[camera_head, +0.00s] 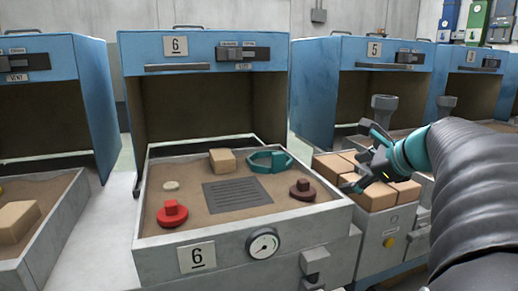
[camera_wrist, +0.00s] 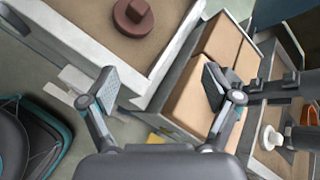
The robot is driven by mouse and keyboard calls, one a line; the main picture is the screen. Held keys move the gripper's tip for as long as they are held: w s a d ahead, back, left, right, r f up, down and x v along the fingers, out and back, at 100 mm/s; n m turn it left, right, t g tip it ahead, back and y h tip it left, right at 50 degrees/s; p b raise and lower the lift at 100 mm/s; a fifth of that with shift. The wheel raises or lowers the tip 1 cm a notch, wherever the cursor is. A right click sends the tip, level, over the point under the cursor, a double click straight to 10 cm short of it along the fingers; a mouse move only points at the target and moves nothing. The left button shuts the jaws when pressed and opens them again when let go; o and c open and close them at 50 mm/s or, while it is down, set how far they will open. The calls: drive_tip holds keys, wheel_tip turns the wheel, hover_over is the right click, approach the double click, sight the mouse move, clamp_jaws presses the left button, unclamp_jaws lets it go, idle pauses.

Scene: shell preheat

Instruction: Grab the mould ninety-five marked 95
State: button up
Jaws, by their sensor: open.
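No marking 95 is legible in either view, so I cannot tell which thing is the mould. Several plain tan blocks (camera_head: 372,196) sit close together on a grey stand right of oven 6; they also show in the wrist view (camera_wrist: 188,103). One more tan block (camera_head: 222,161) lies at the back of oven 6's sand tray. My gripper (camera_head: 358,154) is open and empty, above or in front of the block group. In the wrist view, my gripper (camera_wrist: 158,80) has its fingers spread between the tray's edge and the blocks.
Oven 6's tray (camera_head: 190,238) also holds a red knobbed piece (camera_head: 172,213), a dark brown one (camera_head: 303,190), a teal ring-like piece (camera_head: 268,160) and a dark grooved plate (camera_head: 237,195). A gauge (camera_head: 263,244) is on its front. Oven 5 (camera_head: 315,90) stands behind the blocks.

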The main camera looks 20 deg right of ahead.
drive_tip(key=s+d+r+m+t+h+b, duration=0.15)
drive_tip(key=d+m, duration=0.25)
drive_tip(key=d, duration=0.4)
drive_tip(key=w+d+r+m+t, duration=0.1)
drive_tip(key=d+r+m+t, duration=0.15)
drive_tip(key=d+m, duration=0.45)
drive_tip(key=shift+n+h, duration=0.25)
drive_tip(key=shift+n, duration=0.65)
drive_tip(key=x, duration=0.4)
drive_tip(key=d+x, duration=0.1)
drive_tip(key=x, duration=0.7)
drive_tip(key=shift+w+d+r+b, duration=0.2)
drive_tip(key=shift+w+d+b, duration=0.2)
drive_tip(key=shift+w, duration=0.1)
drive_tip(key=c, duration=1.6)
drive_tip(key=shift+c, duration=0.2)
drive_tip(key=shift+r, duration=0.1)
